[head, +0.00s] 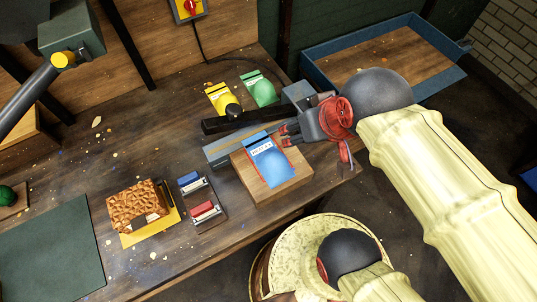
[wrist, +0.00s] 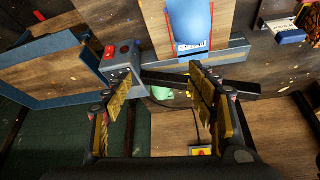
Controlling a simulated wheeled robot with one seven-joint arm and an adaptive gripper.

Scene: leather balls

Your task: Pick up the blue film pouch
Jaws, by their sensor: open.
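The blue film pouch (head: 270,166) lies flat on a wooden block (head: 297,188) near the table's front edge. It has a white printed label strip at its far end. In the wrist view the pouch (wrist: 190,20) is at the top, right of centre, partly cut off by the frame.
A grey-blue bar device with a black arm (head: 236,122) stands directly behind the block. Yellow (head: 220,96) and green (head: 262,90) pouches lie behind it. A rack with blue and red items (head: 202,200) is to the left. A blue-rimmed tray (head: 330,85) is at back right.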

